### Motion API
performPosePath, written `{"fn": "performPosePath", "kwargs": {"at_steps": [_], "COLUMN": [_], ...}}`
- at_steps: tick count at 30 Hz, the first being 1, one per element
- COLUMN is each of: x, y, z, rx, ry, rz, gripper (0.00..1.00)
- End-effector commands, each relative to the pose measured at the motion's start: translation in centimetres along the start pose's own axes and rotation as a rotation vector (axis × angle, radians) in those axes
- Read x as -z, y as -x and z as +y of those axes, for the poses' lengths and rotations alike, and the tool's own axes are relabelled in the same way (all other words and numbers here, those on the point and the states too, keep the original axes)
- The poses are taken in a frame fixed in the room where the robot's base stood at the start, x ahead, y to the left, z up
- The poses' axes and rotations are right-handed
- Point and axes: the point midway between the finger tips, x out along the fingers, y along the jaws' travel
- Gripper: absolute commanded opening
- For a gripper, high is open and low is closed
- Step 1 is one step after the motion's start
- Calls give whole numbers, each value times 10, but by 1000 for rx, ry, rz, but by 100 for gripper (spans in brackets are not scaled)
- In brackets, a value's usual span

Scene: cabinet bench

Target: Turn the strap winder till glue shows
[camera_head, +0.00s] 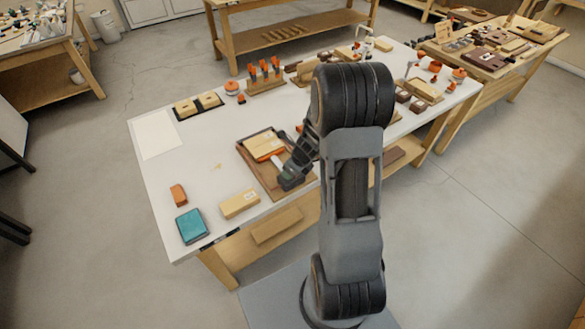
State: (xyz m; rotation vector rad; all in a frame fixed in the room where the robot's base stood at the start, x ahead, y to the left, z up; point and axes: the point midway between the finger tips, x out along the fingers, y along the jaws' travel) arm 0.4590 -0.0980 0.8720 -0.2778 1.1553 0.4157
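A brown tray (246,160) lies on the white bench top left of my arm. On it is a pale wooden piece (261,141) with an orange strip (268,155) along its near side. A small white part (277,163) sticks out from it towards my gripper. This may be the strap winder with its strap, but it is too small to be sure. My gripper (290,183) is low over the tray's near right part, close to the white part. I cannot see whether it touches anything or how far its fingers are apart. No glue can be made out.
On the bench top (200,150) are a teal box (191,226), an orange block (178,195) and a cardboard-coloured box (240,204) near the front left. A rack of orange-handled tools (265,80) stands behind the tray. A white sheet (156,135) lies at left. Small items crowd the right.

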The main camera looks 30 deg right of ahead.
Motion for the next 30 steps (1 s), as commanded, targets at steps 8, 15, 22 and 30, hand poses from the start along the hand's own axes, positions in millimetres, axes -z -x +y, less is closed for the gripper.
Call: {"fn": "performPosePath", "kwargs": {"at_steps": [8, 15, 22, 30], "x": [0, 0, 0, 0], "y": [0, 0, 0, 3], "z": [0, 0, 0, 0], "rx": [4, 3, 3, 4], "ry": [-9, -8, -8, -8], "rz": [-1, -1, 0, -1], "gripper": [30, 58, 79, 79]}}
